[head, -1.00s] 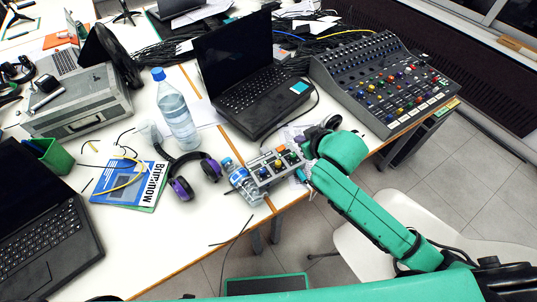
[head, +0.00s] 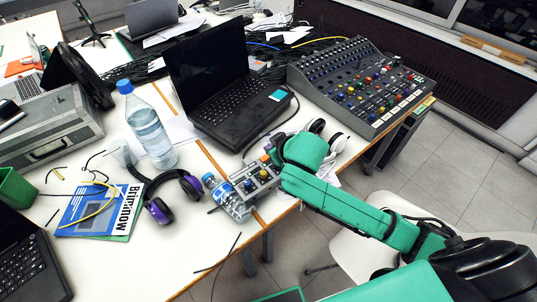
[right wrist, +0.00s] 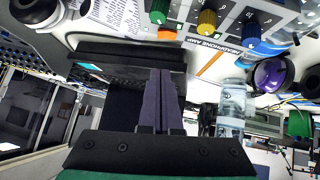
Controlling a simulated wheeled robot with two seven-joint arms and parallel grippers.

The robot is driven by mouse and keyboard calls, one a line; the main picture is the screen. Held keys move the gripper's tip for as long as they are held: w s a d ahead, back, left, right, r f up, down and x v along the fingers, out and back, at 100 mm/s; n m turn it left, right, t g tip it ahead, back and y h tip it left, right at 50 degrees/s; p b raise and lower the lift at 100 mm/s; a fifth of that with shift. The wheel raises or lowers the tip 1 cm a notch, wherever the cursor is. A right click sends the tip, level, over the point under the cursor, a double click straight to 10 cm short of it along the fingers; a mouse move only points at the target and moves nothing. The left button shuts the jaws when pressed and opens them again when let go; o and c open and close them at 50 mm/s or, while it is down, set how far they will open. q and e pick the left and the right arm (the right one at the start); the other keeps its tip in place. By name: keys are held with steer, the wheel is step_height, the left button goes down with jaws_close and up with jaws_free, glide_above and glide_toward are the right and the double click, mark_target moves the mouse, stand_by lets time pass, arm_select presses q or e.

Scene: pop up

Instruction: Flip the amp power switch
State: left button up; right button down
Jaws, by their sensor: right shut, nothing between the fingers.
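The headphone amp (head: 246,190) is a small grey box with coloured knobs on the table's front edge, beside a lying water bottle (head: 220,190). In the right wrist view its panel (right wrist: 215,40) shows upside down at the top, with green, yellow and blue knobs. A small orange part (right wrist: 167,34), perhaps the power switch, sits at the panel's edge near the green knob. My right gripper (right wrist: 160,75) is shut and empty, its dark fingers together just short of that panel edge. In the head view my right wrist covers the amp's right end. My left gripper is out of view.
A black laptop (head: 215,85) stands behind the amp and a mixing console (head: 365,85) to its right. Purple headphones (head: 178,195), a tall bottle (head: 147,125) and a blue booklet (head: 95,210) lie or stand to the left. White headphones (head: 335,142) are close behind my wrist.

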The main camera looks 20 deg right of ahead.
mark_target(269, 162)
steer(key=f, duration=0.1)
steer(key=w+f, duration=0.1)
steer(key=f, duration=0.1)
steer(key=w+f, duration=0.1)
steer(key=f, duration=0.1)
steer(key=shift+w+f, duration=0.15)
steer(key=shift+f, duration=0.4)
